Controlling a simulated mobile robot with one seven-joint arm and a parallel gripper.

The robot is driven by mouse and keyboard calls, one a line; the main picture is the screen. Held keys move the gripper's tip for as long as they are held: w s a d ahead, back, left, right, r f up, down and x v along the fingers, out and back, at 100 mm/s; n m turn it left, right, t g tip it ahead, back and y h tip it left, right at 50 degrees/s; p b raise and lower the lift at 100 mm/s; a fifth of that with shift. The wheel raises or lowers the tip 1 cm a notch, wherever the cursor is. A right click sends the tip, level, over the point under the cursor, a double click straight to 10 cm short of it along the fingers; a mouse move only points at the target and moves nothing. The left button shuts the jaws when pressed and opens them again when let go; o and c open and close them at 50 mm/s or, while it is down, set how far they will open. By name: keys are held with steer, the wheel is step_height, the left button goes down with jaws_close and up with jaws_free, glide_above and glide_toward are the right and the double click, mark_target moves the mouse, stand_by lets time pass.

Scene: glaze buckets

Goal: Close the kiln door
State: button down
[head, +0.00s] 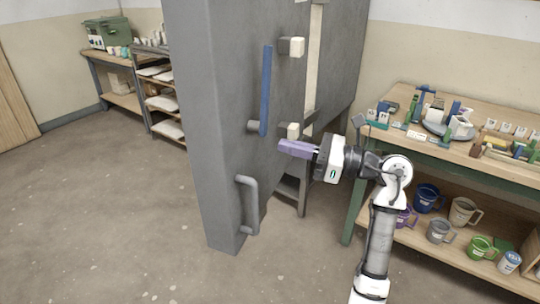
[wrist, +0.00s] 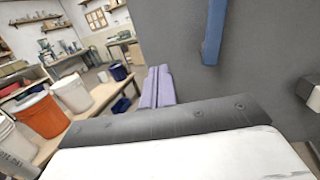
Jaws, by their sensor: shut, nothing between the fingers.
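The kiln door (head: 215,150) is a tall, thick grey slab. A grey pull handle (head: 252,205) is low on it and a blue bar (head: 266,90) is higher up. The grey kiln body (head: 342,60) stands behind it, with a cream strip (head: 314,60) showing between them, so the door looks ajar. My gripper (head: 283,148), with purple fingers, is shut and empty, right of the blue bar's lower end. In the wrist view, the shut fingers (wrist: 158,80) appear beside a grey face (wrist: 255,50) with the blue bar (wrist: 214,30). Contact cannot be told.
A green-legged workbench (head: 400,150) with small items on top and mugs on its lower shelf stands close right of my arm. Shelves (head: 160,90) and a table (head: 110,70) are at back left. The floor (head: 110,220) left of the door is clear.

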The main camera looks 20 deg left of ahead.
steer(key=w+d+f+t+h, duration=0.1)
steer(key=w+d+f, duration=0.1)
steer(key=d+f, duration=0.15)
steer(key=p, duration=0.4)
glide_toward(240, 142)
steer(key=shift+m, duration=0.4)
steer(key=a, duration=0.7)
steer(key=shift+w, duration=0.3)
steer(key=shift+t, duration=0.4)
